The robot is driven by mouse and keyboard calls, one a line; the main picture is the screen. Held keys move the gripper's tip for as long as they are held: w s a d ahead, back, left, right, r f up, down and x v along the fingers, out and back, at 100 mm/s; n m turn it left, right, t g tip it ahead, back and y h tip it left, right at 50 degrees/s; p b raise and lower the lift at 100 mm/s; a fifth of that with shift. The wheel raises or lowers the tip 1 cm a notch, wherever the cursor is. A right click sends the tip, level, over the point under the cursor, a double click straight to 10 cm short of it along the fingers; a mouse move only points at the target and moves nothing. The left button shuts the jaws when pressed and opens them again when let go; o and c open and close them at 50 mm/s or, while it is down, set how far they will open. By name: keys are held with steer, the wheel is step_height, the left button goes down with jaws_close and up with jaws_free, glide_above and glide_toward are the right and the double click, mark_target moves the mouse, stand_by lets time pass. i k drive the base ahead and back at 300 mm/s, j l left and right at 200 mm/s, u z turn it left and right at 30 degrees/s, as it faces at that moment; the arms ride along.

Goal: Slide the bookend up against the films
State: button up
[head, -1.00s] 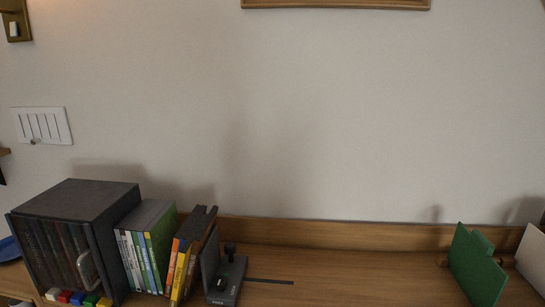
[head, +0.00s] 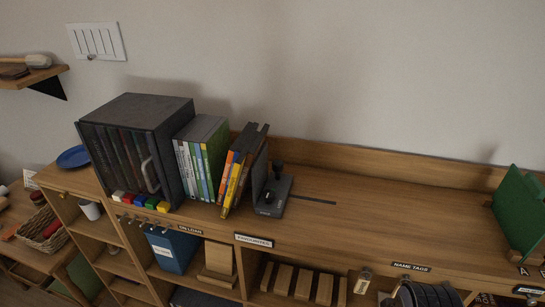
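The bookend (head: 276,196) is dark grey, with an upright plate, a flat base and a black knob. It stands on the wooden shelf top in the head view, just right of the films. The leaning films (head: 237,178), with orange, yellow and dark spines, tilt to the right towards the bookend's plate. I cannot tell whether the last case touches it. More films (head: 199,170), with white, green and blue spines, stand upright to their left. My gripper is not in view.
A dark box of cases (head: 135,108) stands left of the films, with coloured blocks before it. A dark slot line (head: 318,200) runs right from the bookend. The shelf top there is clear up to a green panel (head: 519,212). Cubbies lie below.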

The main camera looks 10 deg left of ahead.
mark_target(281, 183)
steer(key=u, duration=1.05)
steer(key=l, duration=0.25)
steer(key=i+l+z, duration=0.1)
steer(key=l, duration=0.2)
